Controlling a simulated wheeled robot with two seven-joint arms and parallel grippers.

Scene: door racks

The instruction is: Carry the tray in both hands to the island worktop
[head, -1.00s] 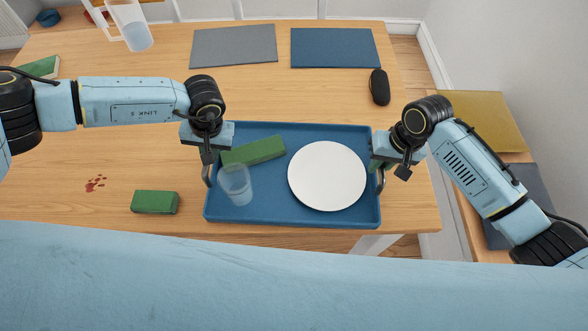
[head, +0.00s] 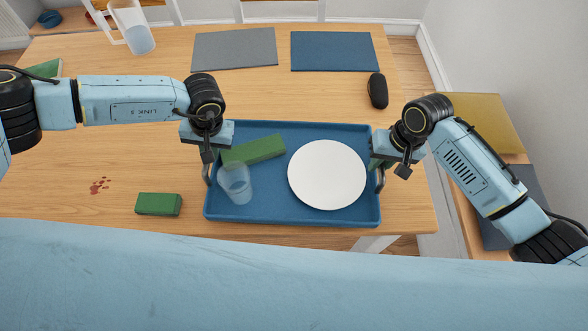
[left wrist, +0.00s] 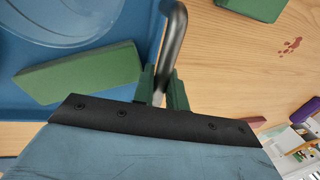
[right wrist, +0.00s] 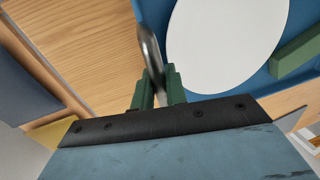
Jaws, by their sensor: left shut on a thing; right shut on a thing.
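The blue tray (head: 270,215) is in front of me over the near edge of a wooden table. It holds a white plate (head: 327,175), a clear cup (head: 235,184) and a green block (head: 253,150). My left gripper (head: 208,168) is shut on the tray's left handle (left wrist: 174,40); the left wrist view shows its green fingers (left wrist: 160,95) around the bar. My right gripper (head: 380,168) is shut on the right handle (right wrist: 150,50), also seen between the fingers in the right wrist view (right wrist: 157,90). Whether the tray touches the table is hard to tell.
On the wooden table (head: 120,150) lie another green block (head: 158,204), a red-brown stain (head: 100,186), a grey mat (head: 234,48), a blue mat (head: 333,51) and a black mouse-like object (head: 378,91). A clear container (head: 138,38) stands far left. A wall (head: 510,60) is at right.

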